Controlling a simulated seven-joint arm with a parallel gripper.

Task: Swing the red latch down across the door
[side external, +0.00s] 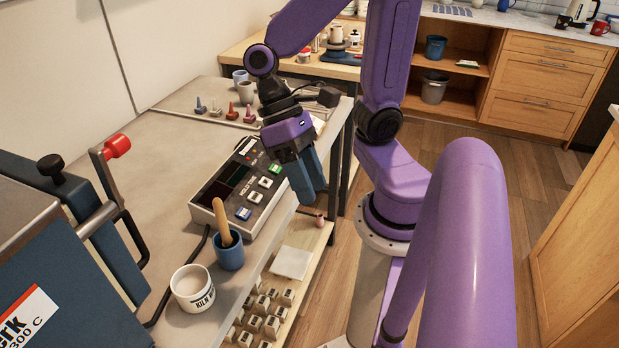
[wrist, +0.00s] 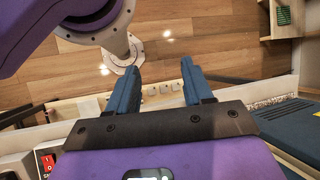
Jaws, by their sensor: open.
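The red latch (side external: 117,145) shows in the side external view as a red knob on a grey lever. The lever stands tilted up at the door side of the blue kiln (side external: 60,290), and the knob sits above the door's dark handle (side external: 133,238). My gripper (side external: 308,182) is open and empty, pointing down over the table's right edge by the control box, well to the right of the latch. In the wrist view my gripper's two blue fingers (wrist: 162,80) are apart with nothing between them.
The control box (side external: 243,188) lies between my gripper and the kiln. A blue cup (side external: 229,254) with a wooden tool and a white kiln mug (side external: 193,290) stand near the front edge. Small coloured cones (side external: 232,111) stand behind. The tabletop beside the latch is clear.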

